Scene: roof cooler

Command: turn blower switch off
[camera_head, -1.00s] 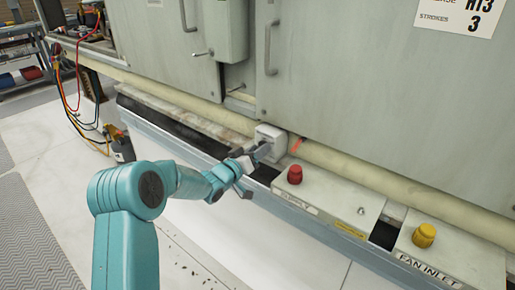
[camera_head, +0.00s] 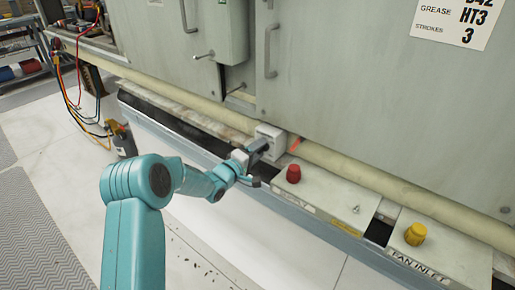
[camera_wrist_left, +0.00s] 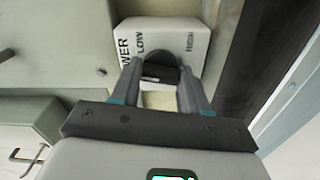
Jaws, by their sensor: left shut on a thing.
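The blower switch is a small pale box (camera_head: 273,138) on the ledge under the grey cabinet doors. In the left wrist view the switch box (camera_wrist_left: 185,35) carries dark lettering, partly readable as "WER" and "LOW", and a dark round knob (camera_wrist_left: 160,70). My left gripper (camera_head: 258,147) reaches the box's front. In the left wrist view its two fingers (camera_wrist_left: 160,80) stand on either side of the knob and are shut on it. The knob's exact pointing is hard to tell. My right gripper is not in view.
A red knob (camera_head: 293,173) and a yellow knob (camera_head: 415,234) stand on pale boxes to the right along the ledge. A beige pipe (camera_head: 350,170) runs behind them. Door handles (camera_head: 270,50) stick out above. Coloured hoses (camera_head: 72,85) hang at the left.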

